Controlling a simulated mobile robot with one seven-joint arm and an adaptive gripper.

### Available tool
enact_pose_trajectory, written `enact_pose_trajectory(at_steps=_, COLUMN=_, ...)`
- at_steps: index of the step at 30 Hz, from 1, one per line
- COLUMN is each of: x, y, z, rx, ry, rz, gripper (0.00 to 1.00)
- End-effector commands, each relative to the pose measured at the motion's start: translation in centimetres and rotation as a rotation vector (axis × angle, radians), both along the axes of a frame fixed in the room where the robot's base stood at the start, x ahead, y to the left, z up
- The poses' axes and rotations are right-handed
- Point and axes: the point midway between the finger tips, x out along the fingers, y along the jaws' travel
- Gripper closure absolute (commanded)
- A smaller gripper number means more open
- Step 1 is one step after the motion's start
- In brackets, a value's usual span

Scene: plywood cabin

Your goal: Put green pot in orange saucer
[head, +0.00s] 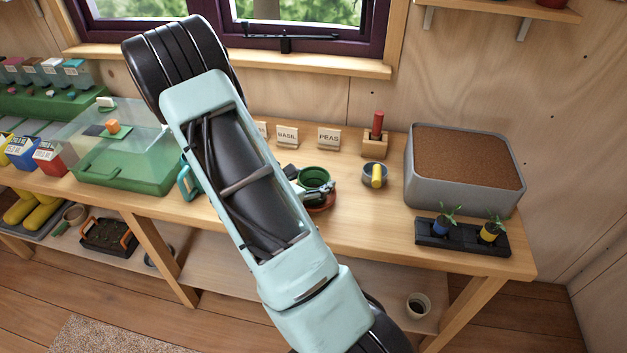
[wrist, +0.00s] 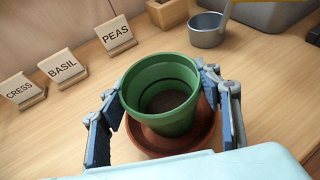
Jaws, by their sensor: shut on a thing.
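The green pot (wrist: 160,92) is upright between the fingers of my gripper (wrist: 165,115) in the wrist view, and the fingers are shut on it. It also shows in the head view (head: 314,177), partly behind my gripper. The orange saucer (wrist: 196,142), a terracotta dish, is directly under the pot, and its rim shows around the pot's lower part. In the head view a bit of the saucer (head: 325,206) shows below the pot. The pot's base is hidden, so I cannot tell whether it touches the saucer.
Name signs, BASIL (wrist: 63,66) and PEAS (wrist: 116,34), stand behind. A grey metal cup (wrist: 207,30) with a yellow-handled item is to the right. A soil-filled grey tub (head: 412,180) and a black seedling tray (head: 462,244) are further right. The table front is clear.

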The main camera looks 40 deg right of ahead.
Motion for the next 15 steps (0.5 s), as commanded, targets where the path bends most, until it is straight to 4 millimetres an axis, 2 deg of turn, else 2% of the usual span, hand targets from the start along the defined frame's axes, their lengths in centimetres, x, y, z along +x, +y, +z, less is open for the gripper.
enact_pose_trajectory(at_steps=1, x=0.01, y=0.01, z=-0.32, rx=0.000, ry=0.000, rz=0.000, gripper=0.66)
enact_pose_trajectory(at_steps=2, x=0.01, y=0.00, z=-0.16, rx=0.000, ry=0.000, rz=0.000, gripper=0.38)
enact_pose_trajectory(at_steps=6, x=0.01, y=0.01, z=-0.13, rx=0.000, ry=0.000, rz=0.000, gripper=0.24)
enact_pose_trajectory(at_steps=15, x=0.01, y=0.02, z=-0.01, rx=0.000, ry=0.000, rz=0.000, gripper=0.24)
